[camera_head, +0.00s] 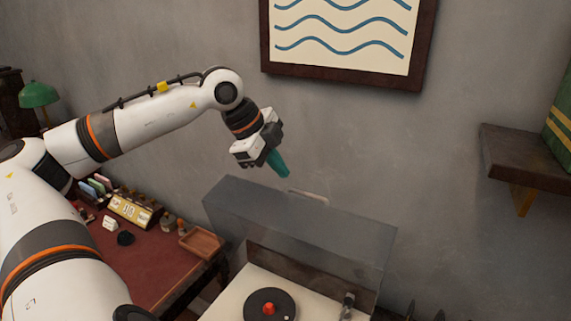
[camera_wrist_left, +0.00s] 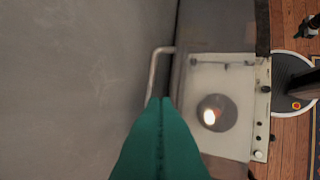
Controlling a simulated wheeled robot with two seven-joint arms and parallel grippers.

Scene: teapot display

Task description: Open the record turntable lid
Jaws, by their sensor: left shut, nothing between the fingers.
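The record turntable (camera_head: 225,304) is at the bottom of the head view, with a cream deck, a dark platter (camera_head: 262,299) with a red centre, and a tonearm (camera_head: 347,304). Its smoky see-through lid (camera_head: 300,228) stands raised above the deck, with a pale bar handle (camera_head: 308,196) at its upper edge. My left gripper (camera_head: 284,170), with teal fingers, is shut and empty just above and left of the handle. In the left wrist view the shut fingers (camera_wrist_left: 160,102) point toward the handle (camera_wrist_left: 152,74), with the deck (camera_wrist_left: 235,75) beyond to the right.
A red-topped desk (camera_head: 150,262) with a calendar block (camera_head: 134,210) and a wooden tray (camera_head: 201,243) is at left. A grey wall rises behind, with a framed wave picture (camera_head: 340,35). A wall shelf (camera_head: 525,160) juts out at right. Open air surrounds the gripper.

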